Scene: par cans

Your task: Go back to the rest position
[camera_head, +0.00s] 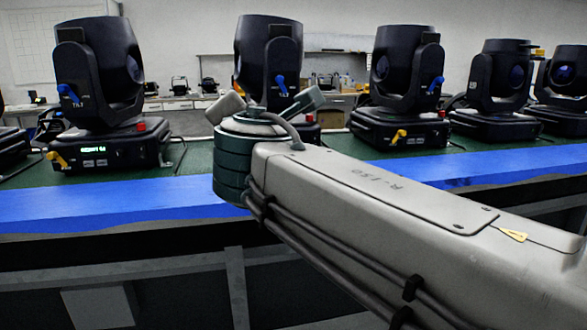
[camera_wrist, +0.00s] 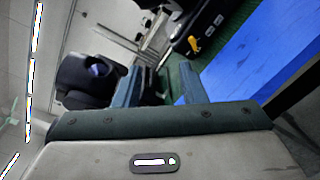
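My gripper (camera_wrist: 160,76) shows in the wrist view with its two blue-grey fingers apart and nothing visible between them. In the head view my arm reaches in from the lower right, and its end is in front of the bench near the second moving-head lamp (camera_head: 268,55). The arm end hides part of that lamp's base. The left lamp (camera_head: 98,75) has a blue lever, a yellow lever, a red knob and a lit green display. A dark lamp (camera_wrist: 88,78) appears beyond the fingers in the wrist view, and a yellow lever (camera_wrist: 195,44) shows at upper right.
Several more lamps stand to the right, including one with blue and yellow levers (camera_head: 405,70). The bench has a green top and a blue front strip (camera_head: 100,204). Shelves and equipment line the back wall.

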